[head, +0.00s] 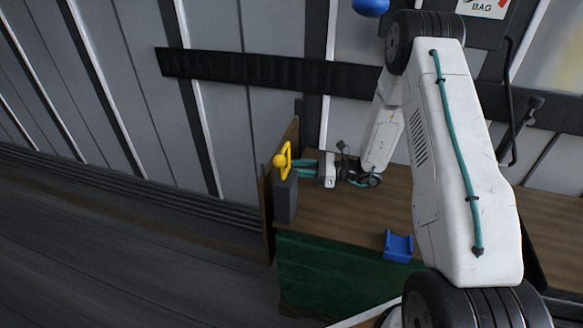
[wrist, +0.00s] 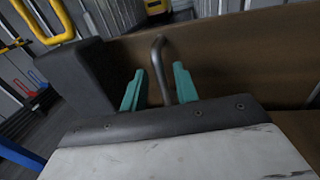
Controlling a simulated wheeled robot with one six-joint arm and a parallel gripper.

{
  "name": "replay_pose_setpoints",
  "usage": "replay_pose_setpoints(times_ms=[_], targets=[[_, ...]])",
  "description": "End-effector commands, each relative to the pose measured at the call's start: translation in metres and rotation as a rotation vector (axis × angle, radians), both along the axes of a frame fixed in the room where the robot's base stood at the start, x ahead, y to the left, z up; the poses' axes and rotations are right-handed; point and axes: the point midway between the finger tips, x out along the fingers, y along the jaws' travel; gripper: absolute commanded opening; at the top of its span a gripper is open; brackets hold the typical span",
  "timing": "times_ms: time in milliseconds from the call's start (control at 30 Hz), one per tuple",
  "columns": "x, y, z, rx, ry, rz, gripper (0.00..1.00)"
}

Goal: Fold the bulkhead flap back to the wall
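The bulkhead flap appears to be the brown upright board (head: 268,215) at the left end of the bench, seen nearly edge-on. In the wrist view the brown board (wrist: 240,55) fills the background, with a bent grey metal handle (wrist: 158,65) in front of it. My gripper (head: 308,168) is low over the bench, pointing left at the board. In the wrist view its teal fingers (wrist: 158,90) stand apart, one on each side of the handle, with small gaps visible. Whether the fingertips touch the handle is unclear.
A dark grey block (head: 286,198) with a yellow handle (head: 284,160) stands close beside my fingers, also at left in the wrist view (wrist: 75,75). A blue holder (head: 398,246) sits on the wooden bench top (head: 345,222). The floor left of the bench is clear.

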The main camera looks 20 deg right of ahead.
Motion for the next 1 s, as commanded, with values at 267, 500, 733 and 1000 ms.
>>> replay_pose_setpoints(times_ms=[267, 500, 733, 1000], targets=[[0.012, 0.027, 0.0, 0.0, 0.0, 0.002, 0.3], [0.012, 0.028, 0.0, -0.001, 0.0, 0.002, 0.3], [0.012, 0.028, 0.0, -0.001, 0.0, 0.002, 0.0], [0.015, 0.022, 0.0, -0.001, 0.0, -0.011, 0.0]])
